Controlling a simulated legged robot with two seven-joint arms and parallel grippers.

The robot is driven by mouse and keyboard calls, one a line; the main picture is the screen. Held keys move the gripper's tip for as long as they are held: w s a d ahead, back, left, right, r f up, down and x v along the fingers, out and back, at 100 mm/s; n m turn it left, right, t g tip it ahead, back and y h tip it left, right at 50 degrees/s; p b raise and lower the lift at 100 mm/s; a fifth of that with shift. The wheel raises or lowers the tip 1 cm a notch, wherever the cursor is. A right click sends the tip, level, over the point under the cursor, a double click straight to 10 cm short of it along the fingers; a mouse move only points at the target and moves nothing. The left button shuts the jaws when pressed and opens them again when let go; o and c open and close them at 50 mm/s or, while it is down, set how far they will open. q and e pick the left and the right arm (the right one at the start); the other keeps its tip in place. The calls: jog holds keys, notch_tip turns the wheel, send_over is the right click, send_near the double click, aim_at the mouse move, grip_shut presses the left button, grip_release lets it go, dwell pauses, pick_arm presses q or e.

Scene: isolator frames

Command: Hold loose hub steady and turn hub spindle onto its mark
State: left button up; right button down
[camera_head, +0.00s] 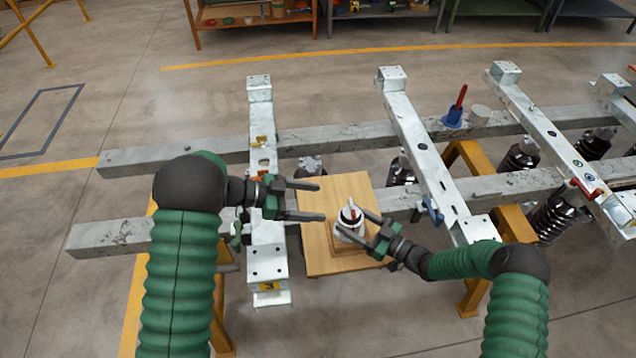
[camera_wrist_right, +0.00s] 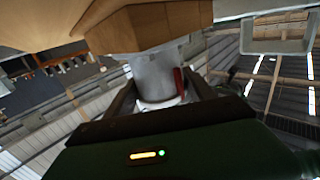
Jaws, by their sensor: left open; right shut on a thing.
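The hub (camera_head: 348,234) is a pale grey and white cylinder with a red stripe, on a small wooden block (camera_head: 340,249) on a wooden board (camera_head: 313,262). Its top, where the spindle would be, is small and partly covered by a gripper finger; I cannot make out the mark. My right gripper (camera_head: 357,220) is shut on the hub from the right. In the right wrist view, the hub (camera_wrist_right: 155,75) stands between its fingers, with the red stripe near one finger. My left gripper (camera_head: 322,202) is open and empty, left of the hub and apart from it, its fingers pointing right.
Galvanised crossbars (camera_head: 268,195) (camera_head: 425,160) flank the board, lying over long grey beams (camera_head: 350,135). A blue clamp with a red handle (camera_head: 455,115) stands at the back right. Dark ribbed insulators (camera_head: 522,157) sit farther right. Open floor lies behind.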

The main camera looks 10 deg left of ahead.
jog(key=shift+c, duration=1.3)
grip_release()
